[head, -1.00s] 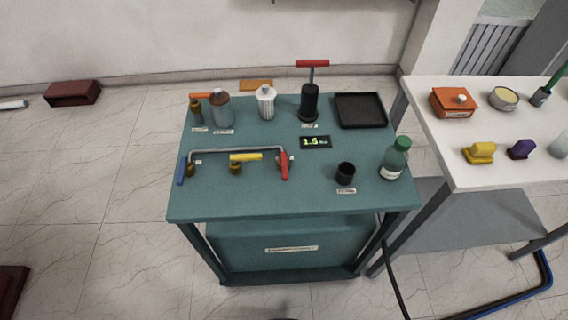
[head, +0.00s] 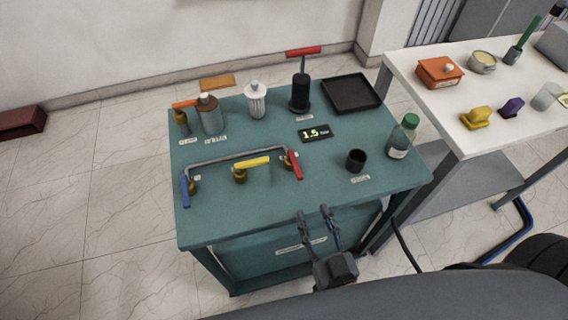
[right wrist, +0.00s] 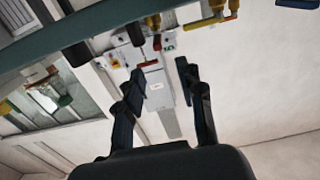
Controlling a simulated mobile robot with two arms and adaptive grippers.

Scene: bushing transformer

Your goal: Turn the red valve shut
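The red valve (head: 294,165) is a red lever on a brass body at the right end of a grey pipe on the teal table (head: 225,222). Its lever points toward the table's front. A yellow-lever valve (head: 252,162) and a blue-lever valve (head: 186,190) sit to its left. My right gripper (head: 315,212) is in front of the table's front edge, apart from the red valve, with its fingers spread and empty. The right wrist view also shows the open fingers (right wrist: 160,70); red parts there are too small to identify surely. My left gripper is out of view.
A black pump with a red T-handle (head: 302,85), a black tray (head: 351,94), a pressure display (head: 315,133), a black cup (head: 356,160) and a green-capped bottle (head: 402,138) stand on the table. A white table (head: 420,82) is at right. The teal front strip is clear.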

